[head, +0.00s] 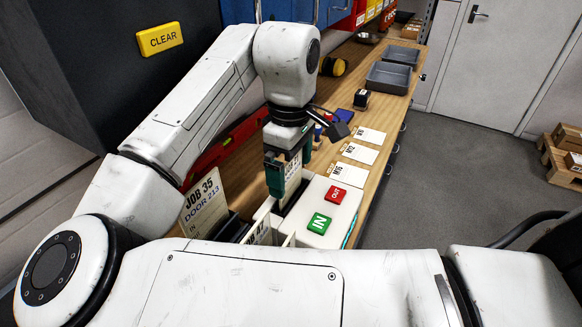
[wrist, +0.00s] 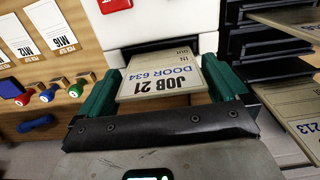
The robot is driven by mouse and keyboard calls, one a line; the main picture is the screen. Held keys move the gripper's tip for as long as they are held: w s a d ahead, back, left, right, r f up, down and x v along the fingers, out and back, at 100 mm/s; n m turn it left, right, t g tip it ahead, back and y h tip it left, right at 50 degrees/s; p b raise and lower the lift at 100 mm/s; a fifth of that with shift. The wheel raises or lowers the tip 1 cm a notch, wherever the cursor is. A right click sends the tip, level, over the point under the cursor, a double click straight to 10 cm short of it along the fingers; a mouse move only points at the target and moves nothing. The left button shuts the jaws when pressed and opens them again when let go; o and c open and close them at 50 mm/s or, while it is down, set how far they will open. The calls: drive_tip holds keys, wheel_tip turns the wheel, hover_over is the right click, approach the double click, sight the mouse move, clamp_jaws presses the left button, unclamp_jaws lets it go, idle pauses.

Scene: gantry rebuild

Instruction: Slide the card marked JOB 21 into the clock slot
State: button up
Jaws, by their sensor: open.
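The card marked JOB 21, DOOR 634 (wrist: 160,80) stands between the two green fingers of my gripper (wrist: 164,88) in the wrist view. The fingers are open, one on each side of the card, with a gap visible at least along its right edge. The card's far end meets the dark slot area on the white clock (wrist: 148,26); how deep it sits I cannot tell. In the head view my gripper (head: 281,178) points down beside the white clock (head: 343,216), which has a green IN button (head: 319,223) and a red OUT button (head: 336,194).
A black rack (wrist: 243,42) with other cards stands right of the clock in the wrist view. A JOB 35 card (head: 203,204) shows in the head view. Labelled cards (head: 360,153) lie on the bench beyond the clock, with grey trays (head: 389,78) farther back.

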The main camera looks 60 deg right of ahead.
wheel_tip(320, 180, up, 10)
drive_tip(key=shift+r, duration=0.1)
idle(1.1)
